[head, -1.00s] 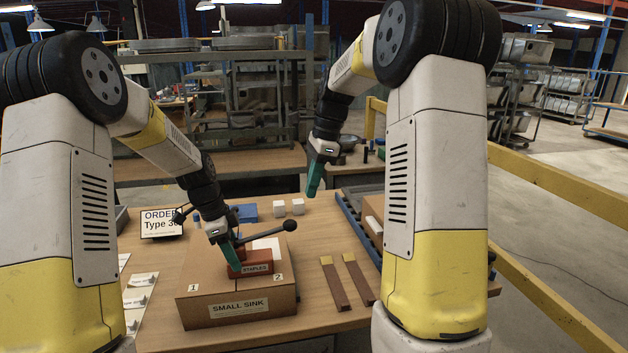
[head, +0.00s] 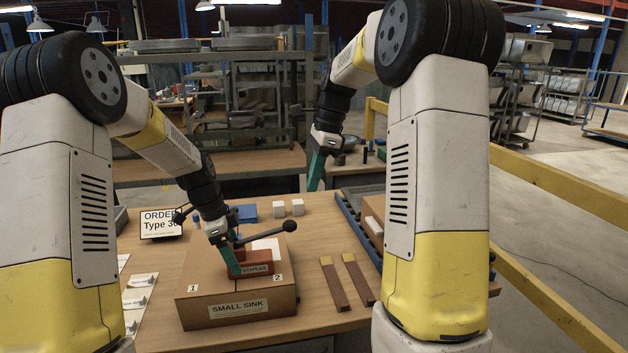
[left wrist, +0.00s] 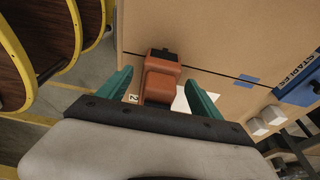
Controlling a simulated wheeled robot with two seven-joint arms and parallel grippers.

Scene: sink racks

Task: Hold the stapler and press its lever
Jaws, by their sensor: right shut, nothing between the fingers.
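The red-orange stapler (head: 257,268) sits on top of the cardboard box (head: 190,309) marked SMALL SINK. A black rod with a ball knob (head: 289,226) reaches right above it; I cannot tell where it joins. My left gripper (head: 233,262) is lowered at the stapler's left end. In the left wrist view its teal fingers (left wrist: 158,95) stand either side of the stapler (left wrist: 160,82), with gaps showing, so it is open. My right gripper (head: 315,172) is shut and empty, raised beyond the table's back area, well apart from the stapler.
A roller track (head: 357,222) runs along the right side.

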